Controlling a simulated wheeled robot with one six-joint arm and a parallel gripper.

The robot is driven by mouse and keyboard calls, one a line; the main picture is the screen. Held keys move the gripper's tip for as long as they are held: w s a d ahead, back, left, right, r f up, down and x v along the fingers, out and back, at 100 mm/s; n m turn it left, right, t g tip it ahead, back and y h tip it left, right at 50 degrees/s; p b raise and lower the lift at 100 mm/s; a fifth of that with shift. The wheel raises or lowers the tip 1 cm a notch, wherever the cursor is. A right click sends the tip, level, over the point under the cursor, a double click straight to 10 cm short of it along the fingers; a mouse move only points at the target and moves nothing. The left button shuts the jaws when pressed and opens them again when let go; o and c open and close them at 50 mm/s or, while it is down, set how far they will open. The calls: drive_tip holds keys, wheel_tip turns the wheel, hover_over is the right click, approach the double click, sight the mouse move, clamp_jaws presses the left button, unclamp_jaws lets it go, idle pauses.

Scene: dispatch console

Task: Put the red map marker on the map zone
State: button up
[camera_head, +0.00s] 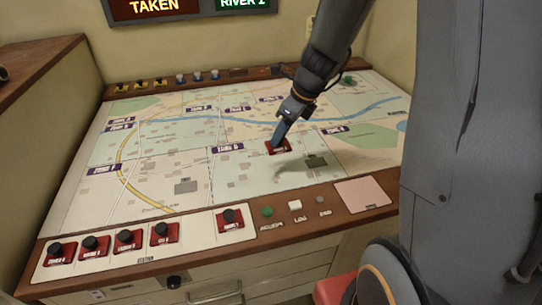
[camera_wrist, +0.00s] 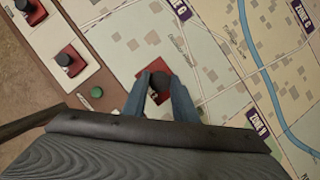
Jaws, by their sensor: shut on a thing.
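A red map marker (camera_head: 279,147) with a black knob is between the fingers of my gripper (camera_head: 277,139), over the middle right part of the map (camera_head: 140,190). In the wrist view, my gripper (camera_wrist: 160,92) is shut on the knob, and the red base of the marker (camera_wrist: 148,74) shows beyond the fingers. The marker is on or just above the map; I cannot tell if it touches. A purple zone label (camera_head: 228,148) lies just left of it. The label's lettering is too small to read surely.
Several other red markers (camera_head: 127,239) stand on the pale station strip at the front. A green button (camera_head: 266,212), a white button (camera_head: 295,205) and a pink pad (camera_head: 362,194) are to their right. Small yellow and blue pieces (camera_head: 181,78) line the back edge.

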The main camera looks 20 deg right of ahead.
drive_tip(key=shift+w, duration=0.3)
drive_tip(key=shift+w+f, duration=0.15)
drive_tip(key=shift+f, duration=0.25)
wheel_tip(320, 180, down, 9)
drive_tip(key=shift+f+b, duration=0.1)
drive_tip(key=shift+b, duration=0.55)
drive_tip(key=shift+f, duration=0.15)
drive_tip(key=o, duration=1.1)
drive_tip(key=shift+c, duration=0.2)
